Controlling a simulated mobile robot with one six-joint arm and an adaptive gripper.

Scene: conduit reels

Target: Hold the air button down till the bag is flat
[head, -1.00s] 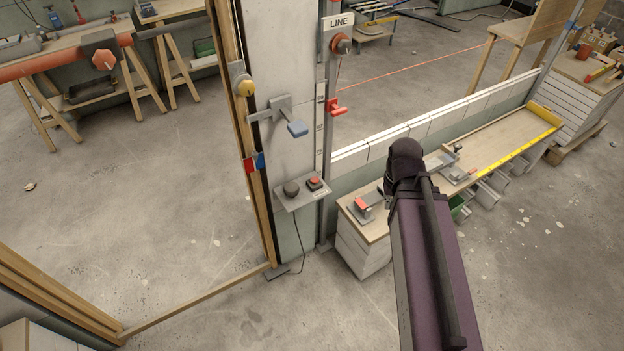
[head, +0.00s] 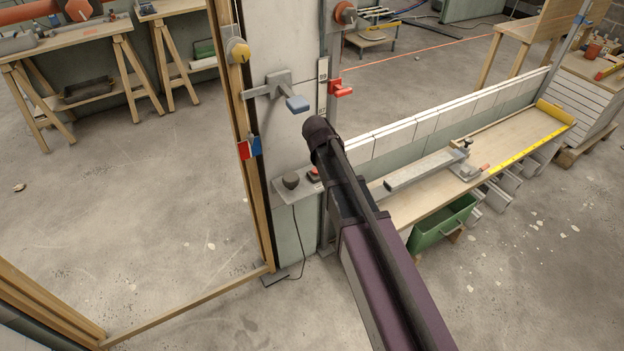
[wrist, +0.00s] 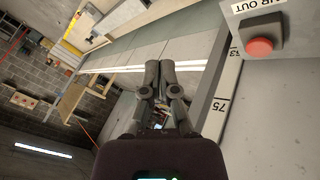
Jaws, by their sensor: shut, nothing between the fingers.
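A red button (wrist: 261,47) on a grey box shows at the upper right of the wrist view, beside a label ending in "OUT". In the head view a red button (head: 313,174) sits on a small grey shelf, partly covered by my arm. A dark round knob (head: 291,181) is to its left. My gripper (wrist: 167,70) is shut and empty, apart from the button, which lies to its right in the wrist view. In the head view my arm's dark end is just above the red button; the fingertips are hidden. I cannot make out the bag.
A low bench (head: 530,130) with a grey metal piece (head: 425,170) runs right.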

